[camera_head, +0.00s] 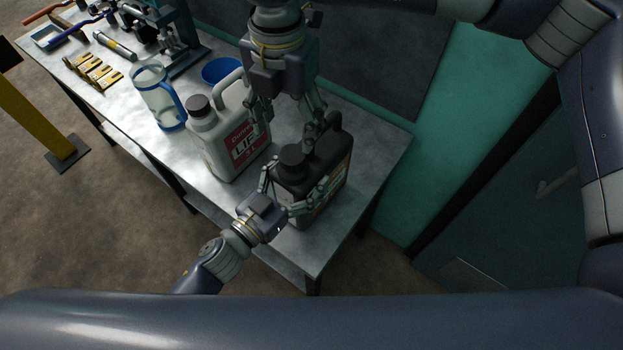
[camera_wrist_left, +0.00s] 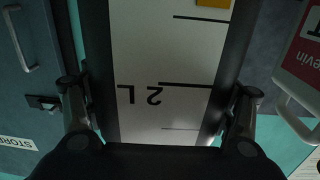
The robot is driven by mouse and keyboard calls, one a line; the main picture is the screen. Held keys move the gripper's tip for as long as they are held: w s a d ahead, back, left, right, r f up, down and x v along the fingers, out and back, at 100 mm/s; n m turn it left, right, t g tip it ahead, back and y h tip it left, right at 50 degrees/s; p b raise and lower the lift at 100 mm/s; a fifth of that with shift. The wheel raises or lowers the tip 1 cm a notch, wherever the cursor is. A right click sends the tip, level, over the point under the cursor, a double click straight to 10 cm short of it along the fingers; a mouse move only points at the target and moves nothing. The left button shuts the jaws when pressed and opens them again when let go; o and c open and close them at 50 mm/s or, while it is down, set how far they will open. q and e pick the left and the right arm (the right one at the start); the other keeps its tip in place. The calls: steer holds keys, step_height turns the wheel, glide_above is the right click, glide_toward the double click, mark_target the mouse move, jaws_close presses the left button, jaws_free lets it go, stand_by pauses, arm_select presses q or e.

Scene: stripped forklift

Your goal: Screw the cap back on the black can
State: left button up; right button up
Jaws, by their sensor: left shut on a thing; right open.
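The black can (camera_head: 319,189) stands upright on the right end of the metal table. A dark round cap (camera_head: 292,156) shows at the neck on its top; how tightly it sits is not visible. My left gripper (camera_head: 296,188) is shut on the can's body, a finger on either side.
A white can with a red label (camera_head: 228,150) stands close left of the black can. A clear jug (camera_head: 158,97), a blue bowl (camera_head: 221,71) and tools lie further left on the table (camera_head: 215,195). The table's right corner is bare.

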steer(key=n, duration=0.8)
steer(key=shift+n, duration=0.3)
steer(key=n, duration=1.4)
steer(key=shift+w, duration=0.1)
steer(key=n, duration=0.3)
steer(key=shift+d+n, duration=0.1)
steer(key=shift+n, duration=0.3)
steer(key=n, duration=0.7)
